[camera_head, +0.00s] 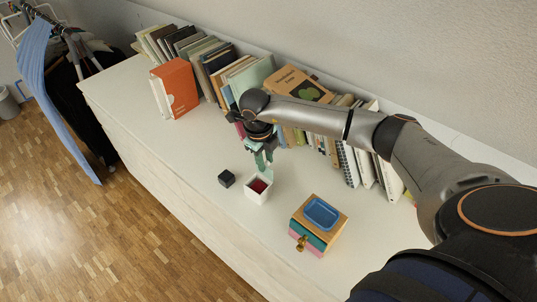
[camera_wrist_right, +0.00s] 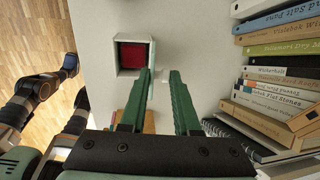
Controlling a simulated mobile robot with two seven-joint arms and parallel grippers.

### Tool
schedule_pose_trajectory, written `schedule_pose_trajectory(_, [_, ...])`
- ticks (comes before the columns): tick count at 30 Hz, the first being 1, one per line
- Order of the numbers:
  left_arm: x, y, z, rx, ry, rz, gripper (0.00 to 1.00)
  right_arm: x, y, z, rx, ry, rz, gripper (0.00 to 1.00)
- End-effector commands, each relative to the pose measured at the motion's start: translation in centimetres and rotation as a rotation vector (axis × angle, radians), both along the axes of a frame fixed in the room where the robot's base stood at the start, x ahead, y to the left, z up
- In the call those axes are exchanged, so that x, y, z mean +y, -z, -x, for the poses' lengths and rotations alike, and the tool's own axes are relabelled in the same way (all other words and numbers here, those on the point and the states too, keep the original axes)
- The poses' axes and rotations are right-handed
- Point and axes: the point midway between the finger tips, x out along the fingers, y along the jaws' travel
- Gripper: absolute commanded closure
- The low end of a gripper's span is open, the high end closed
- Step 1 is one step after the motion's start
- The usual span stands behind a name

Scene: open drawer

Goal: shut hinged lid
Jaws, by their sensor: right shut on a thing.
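A small white box (camera_head: 257,191) with a red inside stands open on the white top; it also shows in the right wrist view (camera_wrist_right: 119,56). A pale green upright piece (camera_head: 266,173) at its back edge looks like the hinged lid. My right gripper (camera_head: 263,162) points down at that back edge. In the right wrist view its green fingers (camera_wrist_right: 163,76) are a little apart beside the box. They are shut on what seems to be the lid, though the contact itself is hard to see. My left gripper is not in view.
A black cube (camera_head: 226,179) lies left of the box. A wooden drawer unit (camera_head: 314,237) with a blue tray (camera_head: 322,212) and brass knob stands to the right. A row of books (camera_head: 223,68) lines the wall behind. The front left of the top is clear.

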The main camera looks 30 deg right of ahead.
Motion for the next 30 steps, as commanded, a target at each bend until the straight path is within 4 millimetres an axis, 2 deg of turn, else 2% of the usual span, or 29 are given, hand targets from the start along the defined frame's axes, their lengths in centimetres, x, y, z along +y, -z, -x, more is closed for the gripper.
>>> schedule_pose_trajectory(12, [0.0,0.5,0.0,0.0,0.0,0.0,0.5,1.4,0.1,0.4,-0.056,-0.001,0.181,1.0])
schedule_pose_trajectory(28, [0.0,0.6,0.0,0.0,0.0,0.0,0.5,1.5,0.1,0.4,-0.06,0.0,0.203,1.0])
schedule_pose_trajectory(29, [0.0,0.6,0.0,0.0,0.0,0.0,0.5,1.5,0.1,0.4,-0.06,0.0,0.203,0.67])
schedule_pose_trajectory(30, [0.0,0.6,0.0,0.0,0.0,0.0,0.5,1.5,0.1,0.4,-0.06,0.0,0.203,0.62])
